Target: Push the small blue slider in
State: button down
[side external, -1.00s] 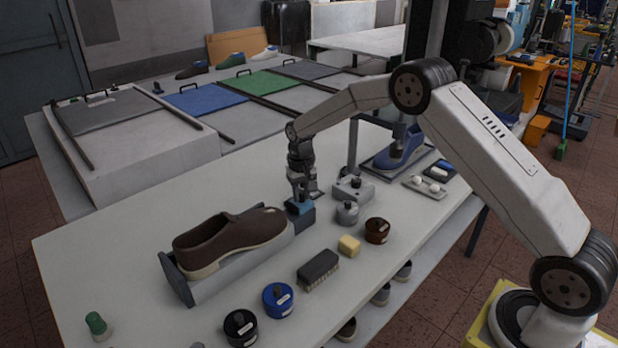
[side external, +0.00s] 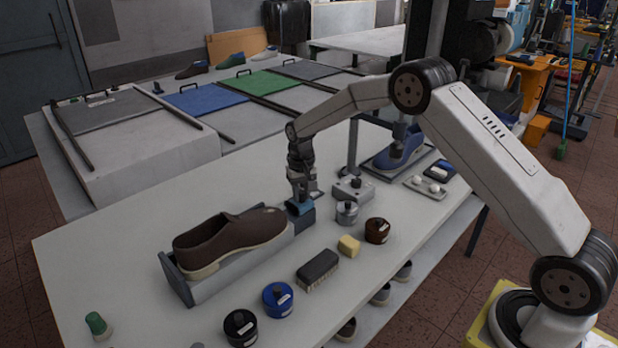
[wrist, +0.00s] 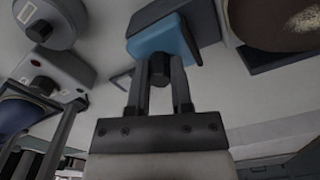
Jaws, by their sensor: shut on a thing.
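The small blue slider (side external: 299,207) sits on top of a dark grey block at the right end of the shoe holder. In the wrist view the blue slider (wrist: 158,38) shows large, with a dark knob (wrist: 159,70) on it. My gripper (side external: 301,196) points down at the slider from above. In the wrist view my gripper (wrist: 160,82) has its two fingers closed on either side of the knob. How far the slider sits into its block is hard to tell.
A brown shoe (side external: 230,240) lies in the holder to the left. A grey round pot (side external: 347,213) and a grey block with a black knob (side external: 353,189) stand close on the right. A brush (side external: 318,270) and yellow block (side external: 349,245) lie in front.

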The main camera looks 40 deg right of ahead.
aim_at(292, 203)
jog(key=shift+a, duration=1.65)
jog(key=c, duration=0.8)
grip_release()
notch_tip(292, 203, up, 7)
jog(key=shift+r, duration=0.45)
jog(key=shift+s, duration=0.1)
jog(key=s+n+t, duration=0.1)
jog(key=s, duration=0.8)
jog(key=s+a+n, duration=0.1)
jog(key=s+n, duration=0.1)
jog(key=s, duration=0.7)
jog(key=s+a+f+n+t, duration=0.1)
jog(key=s, duration=0.9)
jog(key=shift+s+a+t, duration=0.1)
jog(key=shift+a+t, duration=0.15)
jog(key=shift+t, duration=0.05)
